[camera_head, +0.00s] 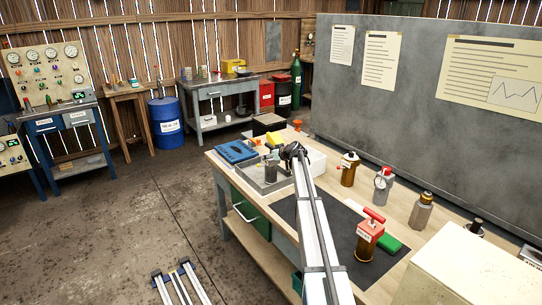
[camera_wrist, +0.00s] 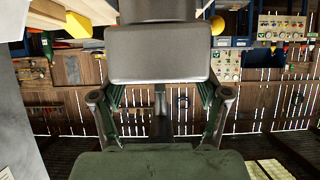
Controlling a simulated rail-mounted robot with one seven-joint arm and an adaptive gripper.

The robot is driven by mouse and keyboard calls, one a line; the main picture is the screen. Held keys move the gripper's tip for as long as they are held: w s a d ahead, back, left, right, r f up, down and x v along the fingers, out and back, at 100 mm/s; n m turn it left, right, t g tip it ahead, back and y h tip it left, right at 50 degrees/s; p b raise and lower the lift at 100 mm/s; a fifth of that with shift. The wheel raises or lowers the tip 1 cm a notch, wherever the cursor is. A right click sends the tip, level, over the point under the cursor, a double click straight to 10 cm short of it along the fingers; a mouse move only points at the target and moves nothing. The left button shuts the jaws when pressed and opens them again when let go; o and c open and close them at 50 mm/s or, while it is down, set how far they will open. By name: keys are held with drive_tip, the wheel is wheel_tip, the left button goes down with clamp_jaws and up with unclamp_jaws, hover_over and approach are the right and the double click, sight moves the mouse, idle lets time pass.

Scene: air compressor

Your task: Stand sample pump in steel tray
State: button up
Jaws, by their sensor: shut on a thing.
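The steel tray (camera_head: 256,184) is a shallow grey tray on the near workbench, at its far left part. A small grey cylindrical thing (camera_head: 271,168), seemingly the sample pump, is upright at the tray, just left of my gripper. I cannot tell whether its base touches the tray floor. My gripper (camera_head: 288,154) is at the end of my arm, over the tray's right side, and is shut on this thing. Arm and gripper hide part of it. In the wrist view, large grey gripper parts fill the middle, and the held thing is not clearly made out.
A blue case (camera_head: 236,152) lies beyond the tray's left side. A grey panel (camera_head: 430,100) rises behind.

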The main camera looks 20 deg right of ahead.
drive_tip(key=shift+f+b, duration=0.15)
drive_tip(key=shift+b, duration=0.15)
drive_tip(key=o, duration=1.8)
drive_tip(key=shift+s+r+p, duration=0.1)
drive_tip(key=shift+r+p, duration=0.2)
drive_tip(key=shift+p, duration=0.05)
drive_tip(key=shift+b+v, duration=1.45)
drive_tip(key=shift+v, duration=4.45)
